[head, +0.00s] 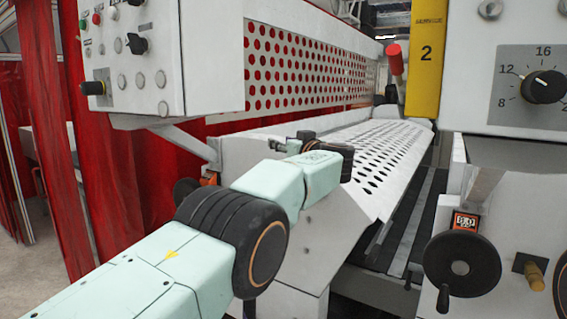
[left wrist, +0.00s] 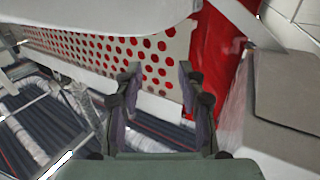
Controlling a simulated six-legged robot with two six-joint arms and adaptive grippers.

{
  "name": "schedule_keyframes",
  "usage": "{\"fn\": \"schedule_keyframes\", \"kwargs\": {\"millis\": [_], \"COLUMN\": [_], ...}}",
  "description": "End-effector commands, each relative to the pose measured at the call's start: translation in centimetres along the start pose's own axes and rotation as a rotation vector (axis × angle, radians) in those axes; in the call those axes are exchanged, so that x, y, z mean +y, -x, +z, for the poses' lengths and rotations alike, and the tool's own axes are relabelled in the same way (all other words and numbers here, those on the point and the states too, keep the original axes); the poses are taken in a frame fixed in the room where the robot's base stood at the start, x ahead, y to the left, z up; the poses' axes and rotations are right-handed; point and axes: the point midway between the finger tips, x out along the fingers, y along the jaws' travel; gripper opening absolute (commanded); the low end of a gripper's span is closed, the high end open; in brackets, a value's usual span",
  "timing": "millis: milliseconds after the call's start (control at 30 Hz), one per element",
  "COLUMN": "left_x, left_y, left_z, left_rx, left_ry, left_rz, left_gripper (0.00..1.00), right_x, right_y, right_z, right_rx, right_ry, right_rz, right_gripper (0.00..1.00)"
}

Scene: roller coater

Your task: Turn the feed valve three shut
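No part in either view can be told for sure as feed valve three. My mint-green left arm reaches from the lower left of the head view to the perforated white guard. Its gripper (head: 292,143) is small and partly hidden behind the wrist there. In the left wrist view the left gripper (left wrist: 158,82) shows two dark fingers spread apart with nothing between them. Beyond the fingers is a white panel with red-backed holes (left wrist: 120,48). My right gripper is in neither view.
A control box (head: 160,60) with knobs hangs at upper left beside red curtains (head: 110,180). A red-handled lever (head: 395,60) stands by the yellow "2" column (head: 426,60).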

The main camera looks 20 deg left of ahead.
Motion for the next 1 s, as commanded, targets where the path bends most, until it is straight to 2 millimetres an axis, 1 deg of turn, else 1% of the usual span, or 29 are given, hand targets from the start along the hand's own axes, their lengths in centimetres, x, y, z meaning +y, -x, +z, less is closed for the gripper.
{"fn": "schedule_keyframes", "kwargs": {"millis": [200,567,667,767,1000], "left_x": [0.0,-0.1,-0.2,-1.0,-4.8], "left_y": [0.0,0.0,-0.1,-0.8,-3.8], "left_z": [-1.3,-1.7,-1.8,-2.3,-4.6], "left_rx": [-0.003,-0.003,0.002,0.032,0.183], "left_ry": [-0.001,-0.003,0.003,0.034,0.217], "left_rz": [-0.001,-0.001,-0.003,-0.013,-0.002], "left_gripper": [0.4,0.4,0.32,0.23,0.03], "right_x": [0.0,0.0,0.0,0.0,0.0], "right_y": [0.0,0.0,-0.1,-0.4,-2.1], "right_z": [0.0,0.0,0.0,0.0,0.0], "right_rx": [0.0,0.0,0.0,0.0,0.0], "right_ry": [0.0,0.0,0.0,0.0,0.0], "right_rz": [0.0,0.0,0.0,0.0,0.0], "right_gripper": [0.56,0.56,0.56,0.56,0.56]}}
